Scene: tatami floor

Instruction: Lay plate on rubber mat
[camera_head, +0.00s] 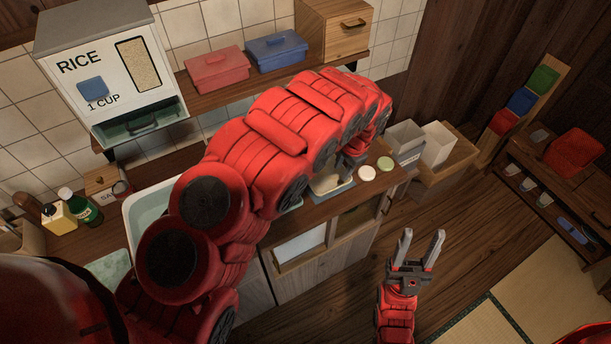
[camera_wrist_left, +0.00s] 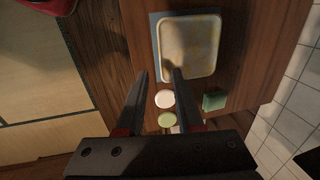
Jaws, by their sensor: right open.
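A pale, yellowish rectangular plate with rounded corners (camera_wrist_left: 192,45) lies on a flat blue-grey mat (camera_wrist_left: 157,38) on the wooden counter. The mat's edge shows along the plate's left side. In the head view the plate (camera_head: 326,182) is partly hidden behind my left arm. My left gripper (camera_wrist_left: 160,73) has its fingers apart with nothing between them. One fingertip overlaps the plate's lower left edge in the wrist view; I cannot tell whether it touches. My right gripper (camera_head: 419,246) is open and empty, in front of the counter.
A white disc (camera_wrist_left: 164,98), a pale green disc (camera_wrist_left: 166,119) and a green block (camera_wrist_left: 214,101) sit near the plate. A shelf above holds a rice dispenser (camera_head: 110,65), a red box (camera_head: 216,69) and a blue box (camera_head: 276,51). Grey and white bins (camera_head: 405,142) stand right of the counter.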

